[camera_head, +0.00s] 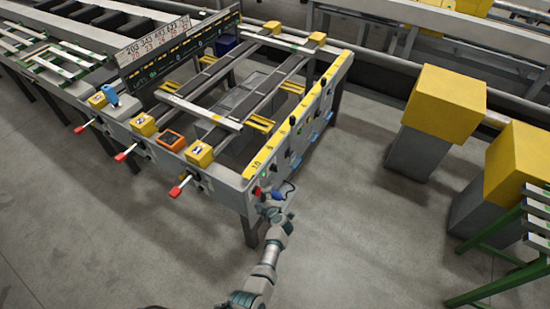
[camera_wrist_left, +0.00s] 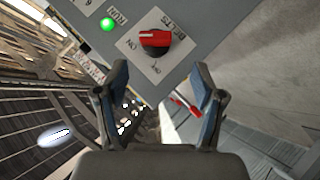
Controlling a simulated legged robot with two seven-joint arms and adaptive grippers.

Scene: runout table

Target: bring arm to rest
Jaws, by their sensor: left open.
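My left arm (camera_head: 265,268) reaches up from the bottom of the head view to the near corner of the runout table (camera_head: 230,181). My left gripper (camera_head: 275,196) is beside the table's control panel there. In the left wrist view my left gripper (camera_wrist_left: 162,85) is open, its two blue-padded fingers apart with nothing between them. A red rotary knob (camera_wrist_left: 155,40) on a white label sits on the grey panel beyond the fingertips. The fingers appear apart from the knob. A lit green lamp (camera_wrist_left: 107,24) is left of it. My right gripper is not in view.
Red-tipped levers (camera_head: 175,191) stick out along the table's front edge. An orange device (camera_head: 171,139) and yellow blocks (camera_head: 200,153) sit on that edge. Yellow-topped grey pedestals (camera_head: 445,98) and a green rack (camera_head: 500,265) stand at the right. The floor around my arm is clear.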

